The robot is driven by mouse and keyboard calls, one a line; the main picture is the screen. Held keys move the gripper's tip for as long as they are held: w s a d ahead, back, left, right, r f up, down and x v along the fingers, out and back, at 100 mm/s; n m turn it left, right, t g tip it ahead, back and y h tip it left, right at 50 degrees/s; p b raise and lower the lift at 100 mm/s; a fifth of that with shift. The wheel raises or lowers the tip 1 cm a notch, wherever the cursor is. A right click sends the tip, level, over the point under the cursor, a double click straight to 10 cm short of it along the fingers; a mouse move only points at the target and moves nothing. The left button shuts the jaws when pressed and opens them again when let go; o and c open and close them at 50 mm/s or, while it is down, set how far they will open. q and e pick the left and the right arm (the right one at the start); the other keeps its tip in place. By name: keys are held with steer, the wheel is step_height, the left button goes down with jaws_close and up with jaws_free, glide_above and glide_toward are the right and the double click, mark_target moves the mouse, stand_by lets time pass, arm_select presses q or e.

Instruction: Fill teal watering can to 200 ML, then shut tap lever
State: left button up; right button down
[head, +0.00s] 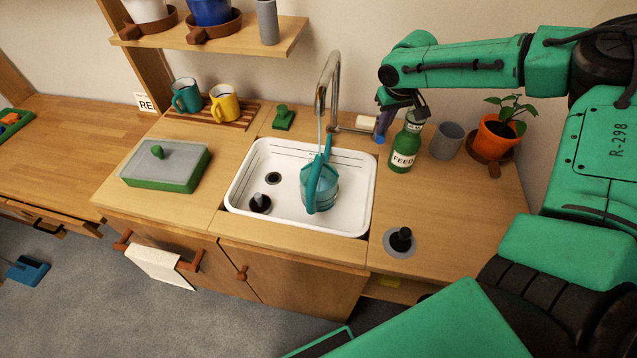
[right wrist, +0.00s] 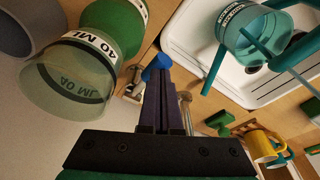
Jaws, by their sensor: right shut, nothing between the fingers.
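The teal watering can (head: 318,188) stands in the white sink under the tap (head: 328,80). It also shows in the right wrist view (right wrist: 262,40), with a pale marked band; its water level cannot be read. A thin pale streak, apparently water, runs down from the spout towards the can. The metal tap lever with its blue tip (head: 380,139) points right from the tap's base. My right gripper (head: 382,127) is shut and empty, pointing down at the blue tip. In the right wrist view the blue tip (right wrist: 157,66) shows at the fingertips; contact cannot be told. My left gripper is out of view.
A green FEED bottle (head: 405,150) stands close beside my right gripper, with a grey cup (head: 446,140) and an orange plant pot (head: 497,138) further right. The white sink (head: 243,198) holds a dark stopper (head: 260,203). The counter front right is mostly clear.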

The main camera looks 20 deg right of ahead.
steer(key=shift+f, duration=0.1)
steer(key=shift+f+b, duration=0.45)
steer(key=shift+f, duration=0.05)
step_height(320, 180, up, 7)
steer(key=p, duration=0.6)
steer(key=shift+r, duration=0.2)
steer(key=shift+f, duration=0.1)
